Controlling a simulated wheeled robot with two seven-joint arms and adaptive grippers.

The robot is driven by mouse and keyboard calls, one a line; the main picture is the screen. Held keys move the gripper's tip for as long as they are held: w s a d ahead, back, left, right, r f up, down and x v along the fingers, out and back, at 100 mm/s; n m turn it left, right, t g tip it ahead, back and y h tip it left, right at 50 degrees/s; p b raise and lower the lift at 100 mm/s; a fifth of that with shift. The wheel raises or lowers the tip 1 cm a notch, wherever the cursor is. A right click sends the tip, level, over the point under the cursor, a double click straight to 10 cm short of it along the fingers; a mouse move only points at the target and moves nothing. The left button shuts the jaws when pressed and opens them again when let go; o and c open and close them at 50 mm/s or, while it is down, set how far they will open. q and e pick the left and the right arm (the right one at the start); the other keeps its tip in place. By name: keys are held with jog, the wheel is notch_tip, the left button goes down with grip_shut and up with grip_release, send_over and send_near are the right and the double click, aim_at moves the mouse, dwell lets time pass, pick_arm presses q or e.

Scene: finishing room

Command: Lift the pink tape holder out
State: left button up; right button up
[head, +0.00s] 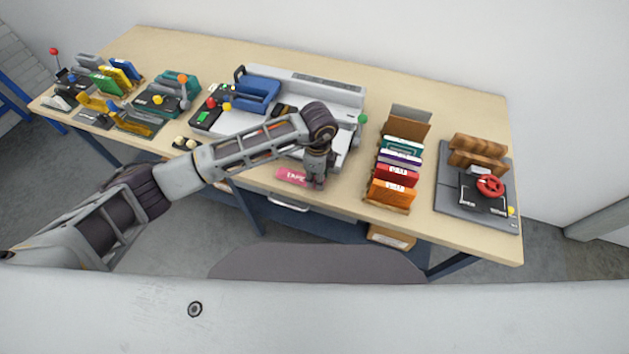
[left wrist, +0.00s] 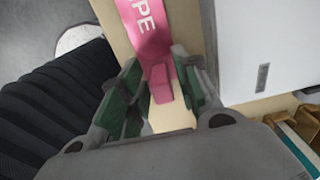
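The pink tape holder (head: 291,177), marked in white letters, lies on the wooden bench near its front edge, in front of the grey machine. In the left wrist view the holder (left wrist: 146,25) runs up from between my fingers, with a narrow pink end block nearest me. My left gripper (head: 318,184) points down at the holder's right end. In the left wrist view its green-padded fingers (left wrist: 160,92) stand apart on both sides of the pink end block, with a visible gap. My right gripper is not in view.
The grey machine (head: 340,97) with a blue part stands just behind. A rack of coloured cards (head: 396,180) stands to the right, then a grey plate (head: 450,205) with a red wheel. Small fixtures fill the bench's left end. A strip of bare bench lies between holder and rack.

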pick_arm(q)
grip_shut()
jog(key=shift+r, duration=0.15)
jog(key=shift+r+b, duration=0.7)
jog(key=shift+r, duration=4.2)
jog(key=shift+w, duration=0.1)
